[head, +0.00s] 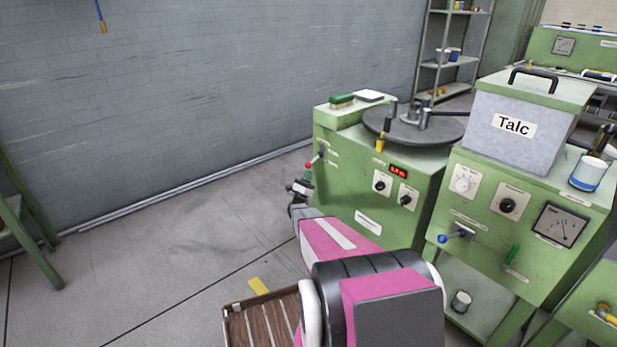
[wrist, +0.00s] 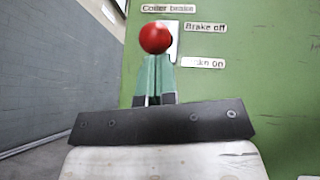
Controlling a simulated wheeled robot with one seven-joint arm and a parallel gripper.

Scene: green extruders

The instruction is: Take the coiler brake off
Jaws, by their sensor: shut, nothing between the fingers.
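The coiler brake lever has a red ball knob (wrist: 155,37) and stands out from the green machine's left side. The knob also shows in the head view (head: 308,165). Behind it is a pale plate, with the labels "Coiler brake" (wrist: 168,9), "Brake off" (wrist: 205,27) and a partly hidden "Brake on" (wrist: 203,63). My gripper also shows in the head view (head: 306,178).
The green coiler machine (head: 365,205) carries a dark round turntable (head: 400,128) and a green brush (head: 342,100). A Talc box (head: 515,125) stands on the machine to the right. A grey wall (head: 200,90) is at the left, with open floor (head: 190,245) before it.

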